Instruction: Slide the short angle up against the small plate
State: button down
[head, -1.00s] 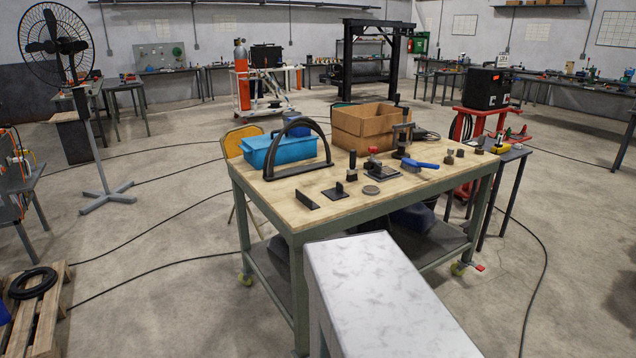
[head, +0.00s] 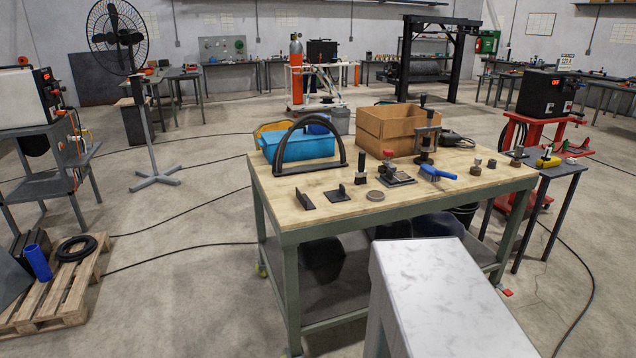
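On the wooden top of the green-framed workbench (head: 300,225), a short dark angle-like piece (head: 305,200) lies near the front left edge. To its right is a small dark plate-like piece (head: 337,194) with an upright tab. A clear gap of bare wood separates the two. Which of them is the task's angle and which the plate is hard to tell at this size. My gripper is not in view.
A round grey disc (head: 376,195), a red-knobbed clamp (head: 392,172) and a blue-handled brush (head: 436,173) lie to the right. Behind stand a black arch (head: 290,140), a blue bin (head: 308,150) and a cardboard box (head: 385,133). The bench's front left corner is bare.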

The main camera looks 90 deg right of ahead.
aim_at(306, 197)
jog(key=u, duration=0.25)
jog(key=k, duration=0.5)
jog(key=z, duration=2)
jog(key=i, duration=1)
jog(key=k, duration=0.25)
jog(key=z, duration=0.1)
